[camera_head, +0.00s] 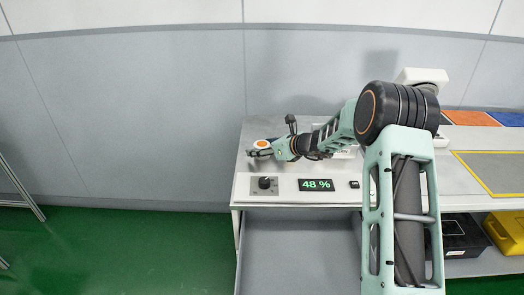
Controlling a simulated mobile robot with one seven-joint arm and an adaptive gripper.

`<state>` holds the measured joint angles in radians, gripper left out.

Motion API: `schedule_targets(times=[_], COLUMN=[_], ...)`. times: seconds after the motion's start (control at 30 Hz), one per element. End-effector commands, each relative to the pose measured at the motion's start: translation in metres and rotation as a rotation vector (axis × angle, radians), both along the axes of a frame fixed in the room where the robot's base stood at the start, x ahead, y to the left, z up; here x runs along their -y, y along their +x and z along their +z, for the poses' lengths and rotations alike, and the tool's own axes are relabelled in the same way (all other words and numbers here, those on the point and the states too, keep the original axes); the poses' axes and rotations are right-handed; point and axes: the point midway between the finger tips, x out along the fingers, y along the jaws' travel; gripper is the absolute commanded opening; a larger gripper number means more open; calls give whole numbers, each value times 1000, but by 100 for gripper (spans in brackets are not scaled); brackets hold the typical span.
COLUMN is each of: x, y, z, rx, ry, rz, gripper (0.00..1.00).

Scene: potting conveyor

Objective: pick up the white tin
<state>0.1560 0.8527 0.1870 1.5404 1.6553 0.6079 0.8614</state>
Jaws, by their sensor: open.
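A small round white thing with an orange top (261,143), which may be the white tin, sits near the left end of the white bench (254,186). My gripper (259,152) is open, low over the bench, right at this thing in the picture. The fingers cover its lower side. I cannot tell whether they touch it or stand around it. My arm comes in from the right and hides part of the bench behind it.
To the right lie a yellow-edged grey panel (492,172) and orange (468,118) and blue mats. Below are a black box (462,236) and a yellow bin (508,232).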

Motion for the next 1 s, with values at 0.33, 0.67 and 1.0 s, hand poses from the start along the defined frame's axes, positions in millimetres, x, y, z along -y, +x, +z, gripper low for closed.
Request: schedule_targets(times=[0.33,0.67,1.0], x=[0,0,0], y=[0,0,0], z=[0,1,20], rx=[0,1,4], ry=[0,-1,-1], rz=[0,0,1], gripper=[35,15,15])
